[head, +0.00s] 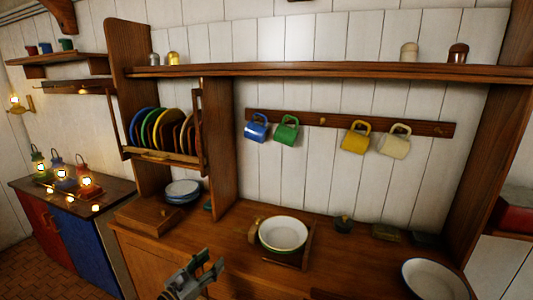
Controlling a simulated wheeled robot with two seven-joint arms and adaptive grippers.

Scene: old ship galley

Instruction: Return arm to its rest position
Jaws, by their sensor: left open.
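My left gripper (207,272) shows at the bottom of the head view, left of centre. Its fingers are open and nothing shows between them. It is in front of the wooden counter (345,268), near its front edge. Most of the left arm is hidden below the frame. My right gripper and arm do not show.
White bowls (283,232) sit in a wooden holder on the counter. A white basin (433,280) stands at the right. Stacked plates (182,190) and a plate rack (160,156) are at the left. Mugs (287,131) hang from a rail under the shelf (340,71).

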